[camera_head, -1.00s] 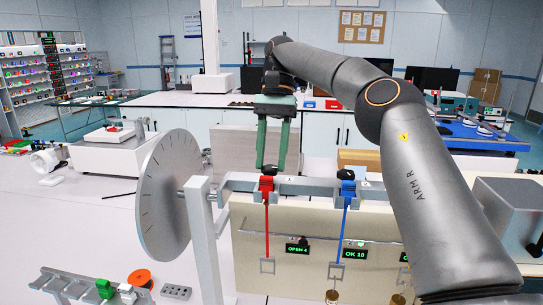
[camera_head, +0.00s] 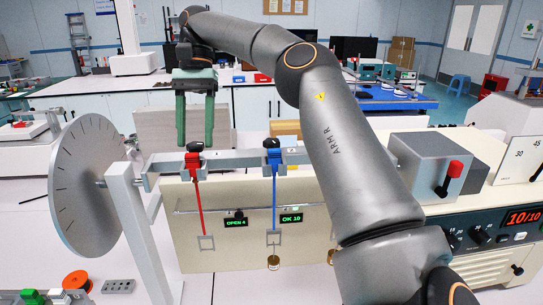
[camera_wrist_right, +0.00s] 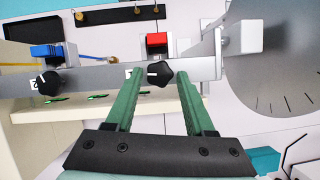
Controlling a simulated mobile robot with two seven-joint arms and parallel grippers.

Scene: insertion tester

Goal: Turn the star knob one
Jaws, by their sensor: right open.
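Star knob one is the black lobed knob (camera_head: 194,147) on top of the red clamp (camera_head: 193,161) on the grey rail. In the right wrist view, this black knob (camera_wrist_right: 159,73) with a white pointer mark shows between the fingertips. My right gripper (camera_head: 196,141) has two green fingers. It is open, with one finger on each side of the knob and no clear contact. The wrist view shows the open fingers (camera_wrist_right: 161,78) too. The label beside the knob is partly hidden by a finger. My left gripper is not in view.
A second black knob (camera_head: 272,143) sits on the blue clamp (camera_head: 273,157) to the right on the same rail (camera_head: 232,160). A large grey dial disc (camera_head: 85,187) stands left of the rail. A grey block (camera_head: 430,160) stands to the right. My right arm crosses over the panel.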

